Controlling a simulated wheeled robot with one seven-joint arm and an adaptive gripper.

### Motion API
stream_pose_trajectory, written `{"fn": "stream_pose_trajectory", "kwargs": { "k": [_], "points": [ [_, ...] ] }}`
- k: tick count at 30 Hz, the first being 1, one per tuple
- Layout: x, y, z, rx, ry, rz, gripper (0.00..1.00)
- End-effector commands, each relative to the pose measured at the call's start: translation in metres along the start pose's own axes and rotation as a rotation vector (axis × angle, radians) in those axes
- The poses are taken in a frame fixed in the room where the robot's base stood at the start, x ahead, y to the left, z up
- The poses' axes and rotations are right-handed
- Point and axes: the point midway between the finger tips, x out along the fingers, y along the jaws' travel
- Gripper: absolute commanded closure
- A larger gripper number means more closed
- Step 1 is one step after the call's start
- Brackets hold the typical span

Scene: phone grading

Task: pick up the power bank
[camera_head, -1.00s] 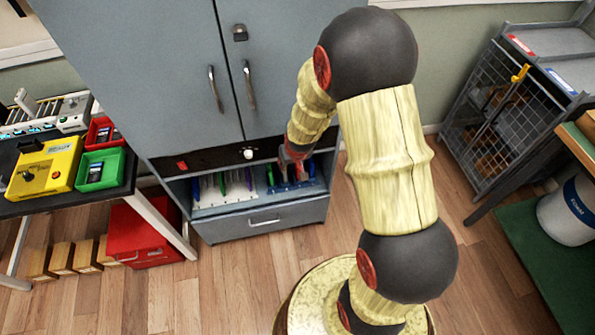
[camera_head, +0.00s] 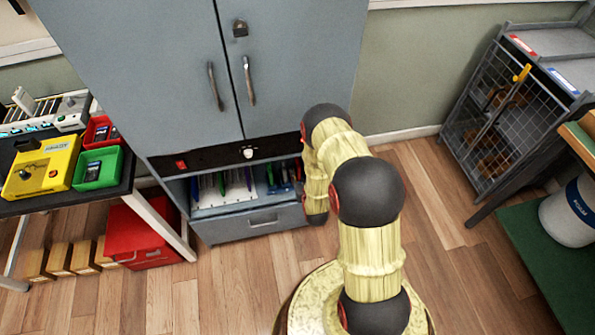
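I cannot make out for certain which thing is the power bank. Several thin upright items in green, purple and blue stand in a white rack (camera_head: 228,192) in the open bay of the grey cabinet (camera_head: 150,80). A blue rack (camera_head: 278,188) stands to their right, partly covered by my arm. A dark phone-like device (camera_head: 93,171) lies in the green bin (camera_head: 112,158) on the left table, and small dark items lie in the red bin (camera_head: 92,130). My arm folds down in front of the bay's right end. My gripper is hidden from this view.
A yellow device (camera_head: 60,155) stands on the black left table. A red case (camera_head: 150,235) and several small wooden boxes (camera_head: 60,258) are on the floor below. A mesh cage (camera_head: 500,110) stands at the right. The wooden floor between is mostly clear.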

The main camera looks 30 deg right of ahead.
Motion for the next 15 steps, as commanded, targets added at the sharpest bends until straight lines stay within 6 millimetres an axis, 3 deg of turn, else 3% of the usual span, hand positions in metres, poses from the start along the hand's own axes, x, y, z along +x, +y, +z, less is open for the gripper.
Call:
{"fn": "stream_pose_trajectory", "kwargs": {
  "k": [8, 15],
  "points": [
    [0.024, 0.001, 0.001, 0.000, 0.000, 0.000, 0.64],
    [0.058, 0.004, 0.000, 0.000, 0.000, -0.001, 0.64]
  ]
}}
